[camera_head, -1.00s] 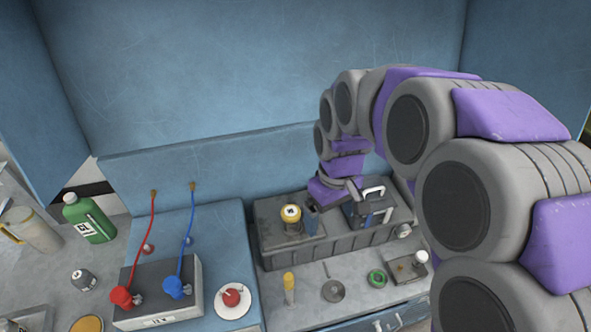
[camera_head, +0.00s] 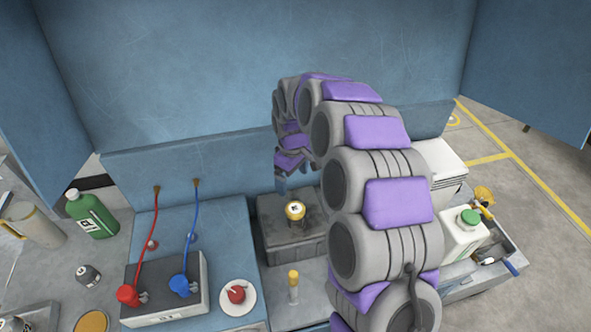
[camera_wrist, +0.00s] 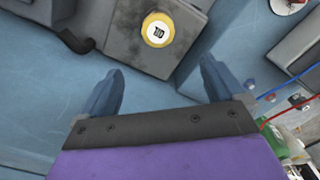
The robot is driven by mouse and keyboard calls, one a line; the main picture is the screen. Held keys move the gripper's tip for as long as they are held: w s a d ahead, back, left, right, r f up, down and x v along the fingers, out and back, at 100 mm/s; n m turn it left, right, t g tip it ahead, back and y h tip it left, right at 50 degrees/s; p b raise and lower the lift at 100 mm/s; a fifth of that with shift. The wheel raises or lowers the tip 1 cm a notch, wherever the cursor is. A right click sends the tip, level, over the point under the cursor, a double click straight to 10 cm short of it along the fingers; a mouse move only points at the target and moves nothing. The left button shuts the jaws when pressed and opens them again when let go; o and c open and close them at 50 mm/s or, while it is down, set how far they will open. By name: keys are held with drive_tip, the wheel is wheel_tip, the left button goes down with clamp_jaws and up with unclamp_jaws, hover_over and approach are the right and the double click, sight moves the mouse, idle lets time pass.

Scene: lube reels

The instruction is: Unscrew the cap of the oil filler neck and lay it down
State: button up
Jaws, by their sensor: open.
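The yellow cap (camera_head: 296,211) with a pale, marked top sits on the oil filler neck of the dark grey block. In the wrist view the cap (camera_wrist: 158,30) lies beyond the fingertips, near the top middle. My gripper (camera_wrist: 160,75) is open and empty, its two blue-grey fingers spread wide, apart from the cap. In the head view my gripper (camera_head: 281,182) hangs above and left of the cap, partly seen. The neck under the cap is mostly hidden.
My arm hides the block's right part. A battery-like box (camera_head: 163,290) with red and blue cables stands left. A white dish (camera_head: 238,296) with a red knob and an upright yellow-topped item (camera_head: 294,287) are in front. A white jug (camera_head: 462,238) stands right.

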sight(295, 208)
drive_tip(key=f, duration=0.8)
drive_tip(key=f+b, duration=0.1)
drive_tip(key=f, duration=0.4)
drive_tip(key=shift+d+f, duration=0.1)
drive_tip(key=shift+d, duration=0.2)
drive_tip(key=shift+a+f, duration=0.25)
drive_tip(key=shift+f, duration=0.35)
drive_tip(key=shift+d, duration=0.35)
drive_tip(key=shift+c, duration=0.6)
drive_tip(key=shift+a, duration=0.2)
drive_tip(key=c, duration=1)
drive_tip(key=n, duration=0.5)
